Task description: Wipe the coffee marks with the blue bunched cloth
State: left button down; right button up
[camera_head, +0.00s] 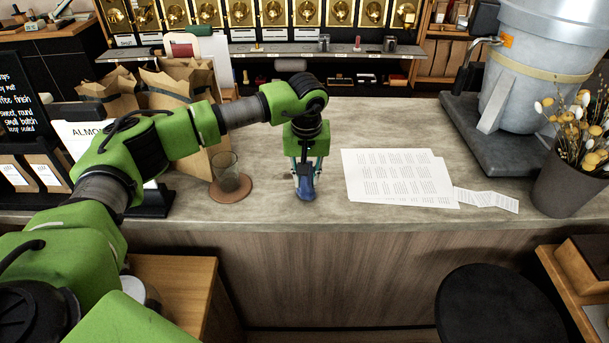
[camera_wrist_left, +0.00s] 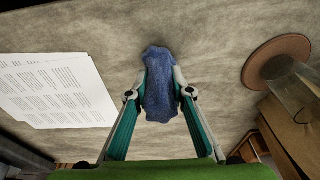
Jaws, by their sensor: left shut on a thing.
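The blue bunched cloth (camera_wrist_left: 168,92) is between the fingers of my left gripper (camera_wrist_left: 160,88), which is shut on it. In the head view the cloth (camera_head: 306,187) shows below my left gripper (camera_head: 305,172), over the front part of the grey counter. It looks at or close to the counter surface; I cannot tell if it touches. No clear coffee marks show on the counter in either view; any under the cloth or gripper are hidden. My right gripper is not in view.
A glass (camera_head: 228,172) on a round brown coaster (camera_head: 232,194) stands left of the cloth. Printed sheets (camera_head: 395,177) and a small paper strip (camera_head: 487,199) lie to the right. Paper bags (camera_head: 180,85) stand at the left, a large metal container (camera_head: 535,75) at the right.

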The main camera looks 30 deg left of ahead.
pick_arm(q)
jog(key=shift+r+p, duration=0.4)
jog(key=shift+r, duration=0.5)
jog(key=shift+a, duration=0.1)
jog(key=shift+w+a+b, duration=0.4)
jog(key=shift+w+a, duration=0.4)
jog(key=shift+w, duration=0.05)
jog(key=w+a, duration=0.3)
jog(key=w+a+b, duration=0.1)
jog(key=a, duration=0.1)
jog(key=shift+w+r, duration=0.3)
jog(key=shift+w, duration=0.05)
jog(key=shift+w+a+f, duration=0.15)
jog(key=shift+a+f, duration=0.05)
jog(key=shift+f, duration=0.45)
jog(key=shift+d+f+b, duration=0.1)
jog(key=shift+f+b, duration=0.35)
jog(key=shift+f, duration=0.15)
